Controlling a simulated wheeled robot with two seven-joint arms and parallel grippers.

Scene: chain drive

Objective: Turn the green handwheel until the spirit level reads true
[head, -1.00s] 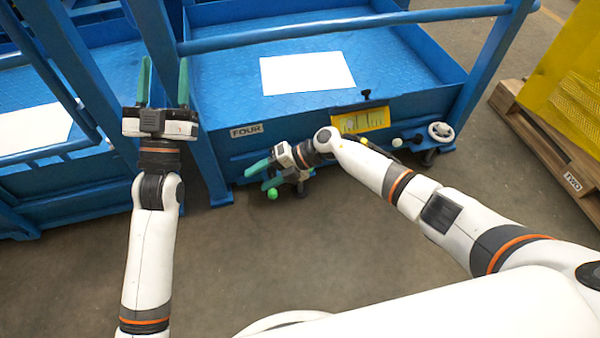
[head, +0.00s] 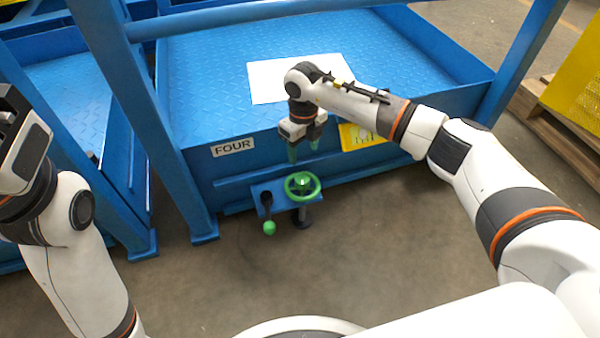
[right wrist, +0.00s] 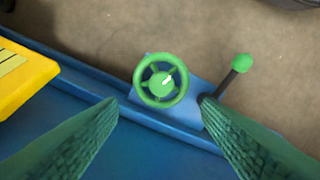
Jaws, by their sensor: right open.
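The green handwheel (head: 303,186) sits on a small blue bracket low on the front of the blue platform marked FOUR. It also shows in the right wrist view (right wrist: 161,82), just beyond and between the fingertips. My right gripper (head: 303,151) is open, its green fingers pointing down above the wheel and apart from it. A yellow plate (head: 362,136) with a pale gauge is partly hidden by my right arm. Its edge shows in the right wrist view (right wrist: 22,72); I cannot read a level there. My left gripper (head: 22,145) is at the left edge; its fingers are not visible.
A green-knobbed lever (head: 269,226) hangs beside the handwheel on the same bracket. A white sheet (head: 265,82) lies on the platform deck. Blue posts and rails frame the platform. A wooden pallet (head: 560,125) stands at right. The floor in front is clear.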

